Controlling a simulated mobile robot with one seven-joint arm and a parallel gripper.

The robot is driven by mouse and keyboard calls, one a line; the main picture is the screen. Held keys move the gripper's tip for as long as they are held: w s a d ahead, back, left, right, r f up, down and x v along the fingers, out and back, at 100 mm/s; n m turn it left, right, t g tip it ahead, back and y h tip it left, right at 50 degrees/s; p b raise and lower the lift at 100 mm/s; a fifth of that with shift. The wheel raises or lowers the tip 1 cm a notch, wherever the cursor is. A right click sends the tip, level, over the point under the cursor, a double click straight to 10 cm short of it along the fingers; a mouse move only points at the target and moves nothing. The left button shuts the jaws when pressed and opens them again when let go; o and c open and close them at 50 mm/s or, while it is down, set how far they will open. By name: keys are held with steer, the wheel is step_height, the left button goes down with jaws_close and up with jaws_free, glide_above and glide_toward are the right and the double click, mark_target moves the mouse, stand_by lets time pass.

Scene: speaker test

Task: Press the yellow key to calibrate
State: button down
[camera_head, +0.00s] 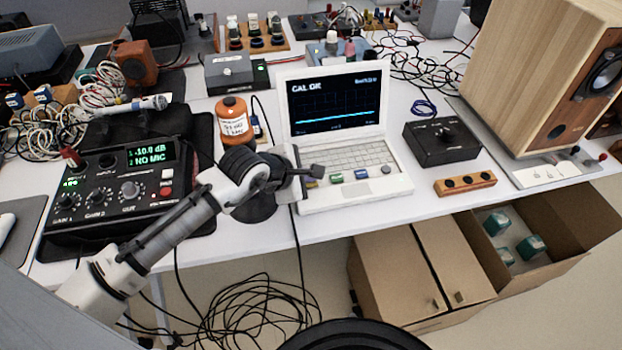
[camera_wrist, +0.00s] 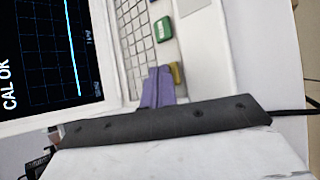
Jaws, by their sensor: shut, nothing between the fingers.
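The white laptop-like unit (camera_head: 398,183) stands open on the bench. Its dark screen (camera_head: 335,102) reads "CAL OK" above a flat cyan line. The yellow key (camera_wrist: 176,72) is on the front strip below the keyboard, partly hidden by my fingers in the wrist view. A green key (camera_wrist: 162,30) lies beyond it; in the head view the green key (camera_head: 336,178) is followed by a blue key (camera_head: 361,174) and a grey round knob (camera_head: 386,169). My gripper (camera_wrist: 158,76) is shut and empty, its fingertips right beside the yellow key. I cannot tell whether they touch it.
A black box with a knob (camera_head: 441,143) and an orange block (camera_head: 465,184) stand to the right, before a wooden speaker (camera_head: 540,75). An orange bottle (camera_head: 234,122) stands left, near an audio unit (camera_head: 110,190) showing "NO MIC". Cables hang below the bench edge.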

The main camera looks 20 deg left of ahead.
steer(key=shift+r+p, duration=0.35)
steer(key=shift+r, duration=0.3)
steer(key=shift+r, duration=0.1)
step_height(320, 180, up, 5)
steer(key=p, duration=0.4)
steer(key=shift+p, duration=0.3)
stand_by(0.3)
